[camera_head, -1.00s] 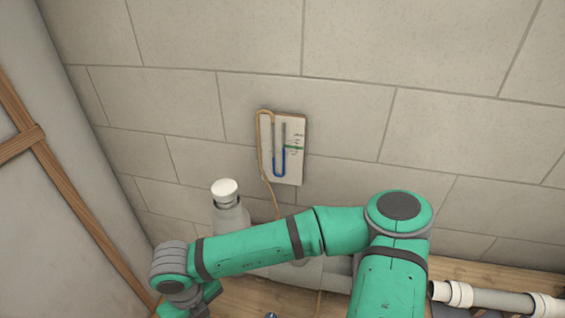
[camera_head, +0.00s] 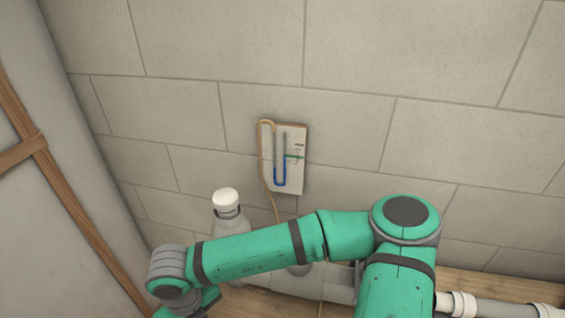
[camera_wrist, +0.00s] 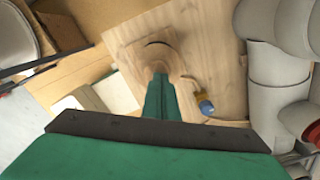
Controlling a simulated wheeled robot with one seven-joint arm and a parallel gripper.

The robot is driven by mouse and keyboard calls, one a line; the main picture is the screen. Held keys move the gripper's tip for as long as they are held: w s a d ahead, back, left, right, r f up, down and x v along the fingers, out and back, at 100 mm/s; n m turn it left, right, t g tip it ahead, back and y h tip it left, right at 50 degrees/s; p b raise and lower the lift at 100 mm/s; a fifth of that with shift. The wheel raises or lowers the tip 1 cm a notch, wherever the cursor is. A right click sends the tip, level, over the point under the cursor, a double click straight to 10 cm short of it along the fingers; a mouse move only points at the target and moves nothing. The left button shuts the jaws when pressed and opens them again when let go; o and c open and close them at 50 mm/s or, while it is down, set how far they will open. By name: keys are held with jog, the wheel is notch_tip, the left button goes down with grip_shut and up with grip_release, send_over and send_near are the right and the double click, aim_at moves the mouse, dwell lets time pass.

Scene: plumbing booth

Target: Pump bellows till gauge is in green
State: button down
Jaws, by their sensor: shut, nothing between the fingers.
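The gauge (camera_head: 289,172) is a pale wall plate with a U-shaped tube, blue liquid in its lower part and a green mark beside the right limb. In the head view, my arm hides the bellows.
A tan hose (camera_head: 263,165) runs down from the gauge. White pipes (camera_head: 490,308) lie at lower right. A small blue-and-yellow fitting (camera_wrist: 206,107) is close beside my gripper.

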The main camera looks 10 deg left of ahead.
jog(key=shift+w+f, duration=0.15)
jog(key=shift+f, duration=1.4)
jog(key=shift+s+a+r, duration=0.1)
jog(key=shift+s+r, duration=0.05)
jog(key=shift+r, duration=0.75)
jog(key=shift+s+r, duration=0.15)
jog(key=shift+r, duration=0.7)
jog(key=shift+w, duration=0.1)
